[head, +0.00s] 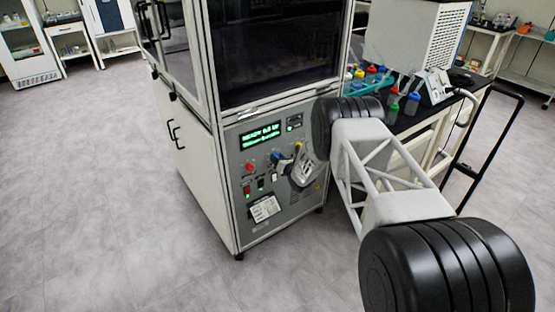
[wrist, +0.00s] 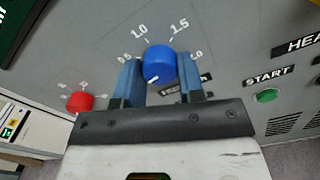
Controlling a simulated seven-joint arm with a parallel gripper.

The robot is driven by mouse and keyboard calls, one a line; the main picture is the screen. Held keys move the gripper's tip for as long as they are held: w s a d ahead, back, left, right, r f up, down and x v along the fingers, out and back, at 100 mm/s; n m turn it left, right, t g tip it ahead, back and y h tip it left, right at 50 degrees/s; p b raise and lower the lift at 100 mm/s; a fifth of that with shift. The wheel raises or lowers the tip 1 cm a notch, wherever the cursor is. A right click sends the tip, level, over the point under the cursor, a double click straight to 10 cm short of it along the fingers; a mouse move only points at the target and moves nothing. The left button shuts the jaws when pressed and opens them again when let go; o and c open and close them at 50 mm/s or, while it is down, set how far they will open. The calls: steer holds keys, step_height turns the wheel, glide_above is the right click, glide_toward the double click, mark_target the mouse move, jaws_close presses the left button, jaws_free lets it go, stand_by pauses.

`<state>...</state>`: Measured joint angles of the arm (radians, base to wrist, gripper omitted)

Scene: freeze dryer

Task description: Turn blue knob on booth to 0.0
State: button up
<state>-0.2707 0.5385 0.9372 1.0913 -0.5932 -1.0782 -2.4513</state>
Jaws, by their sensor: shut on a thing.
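The blue knob (wrist: 158,62) is on the grey front panel (wrist: 215,35) of the booth (head: 183,142). Scale marks 0.5, 1.0, 1.5 and one like 2.0 show around the knob; a 0.0 mark cannot be made out. A short white line on the knob points to the lower left in the wrist view. My gripper (wrist: 160,80) is shut on the knob, with one blue finger on each side of it. In the head view my gripper (head: 281,160) is at the panel, and it largely hides the knob.
A red knob (wrist: 79,102) is left of the blue one. A green START button (wrist: 266,96) is to the right. A lit green display (head: 262,135) is above the knobs. A bench with several bottles (head: 393,105) stands right of the booth. Floor is free at left.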

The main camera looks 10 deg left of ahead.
steer(key=n, duration=0.3)
steer(key=shift+n, duration=0.3)
stand_by(0.4)
steer(key=o, duration=0.9)
steer(key=shift+v, duration=3.9)
steer(key=shift+r, duration=0.1)
